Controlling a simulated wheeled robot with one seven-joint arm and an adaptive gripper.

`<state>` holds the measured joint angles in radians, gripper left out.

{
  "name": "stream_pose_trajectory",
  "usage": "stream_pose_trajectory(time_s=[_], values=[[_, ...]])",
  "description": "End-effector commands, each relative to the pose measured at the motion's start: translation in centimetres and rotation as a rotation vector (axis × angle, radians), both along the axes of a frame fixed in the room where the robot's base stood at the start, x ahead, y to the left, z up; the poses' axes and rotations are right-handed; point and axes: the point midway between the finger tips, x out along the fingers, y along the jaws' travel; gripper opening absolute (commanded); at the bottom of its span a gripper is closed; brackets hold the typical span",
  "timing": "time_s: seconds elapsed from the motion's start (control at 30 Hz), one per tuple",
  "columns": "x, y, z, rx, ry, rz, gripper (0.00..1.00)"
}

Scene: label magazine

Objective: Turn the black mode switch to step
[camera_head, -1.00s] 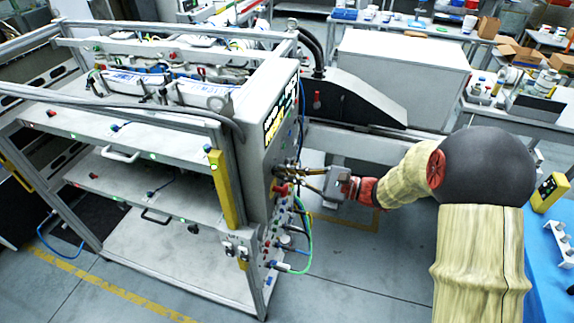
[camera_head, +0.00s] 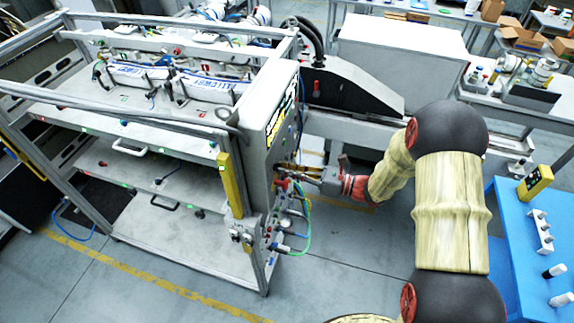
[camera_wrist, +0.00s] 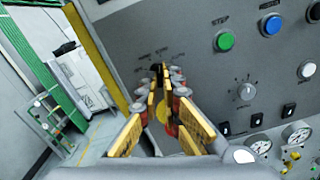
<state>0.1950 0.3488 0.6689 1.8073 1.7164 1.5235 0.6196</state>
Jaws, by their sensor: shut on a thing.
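The grey control panel (camera_wrist: 200,50) fills much of the wrist view. My gripper (camera_wrist: 160,75) reaches to it with its yellow-padded fingers nearly together at the tips. They are shut on the black mode switch, a small dark knob of which little shows between the fingertips. Small labels are printed on the panel above it, too blurred to read, so I cannot tell the switch's position. In the head view my gripper (camera_head: 284,172) meets the right side panel of the machine (camera_head: 262,160), and the switch is hidden there.
In the wrist view, a green button (camera_wrist: 224,41), a blue button (camera_wrist: 271,25), a white dial (camera_wrist: 245,91) and gauges (camera_wrist: 296,133) sit right of the fingers. Cables (camera_head: 306,225) hang below the gripper. A blue table (camera_head: 500,215) stands at the right.

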Motion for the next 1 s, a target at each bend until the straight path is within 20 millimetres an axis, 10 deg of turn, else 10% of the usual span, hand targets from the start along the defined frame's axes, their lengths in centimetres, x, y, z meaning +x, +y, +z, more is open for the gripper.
stream_pose_trajectory(time_s=[0.73,1.0], values=[[-0.02,-0.01,-0.07,0.029,0.083,-0.001,0.00],[-0.01,-0.01,-0.03,0.029,0.082,-0.001,0.21]])
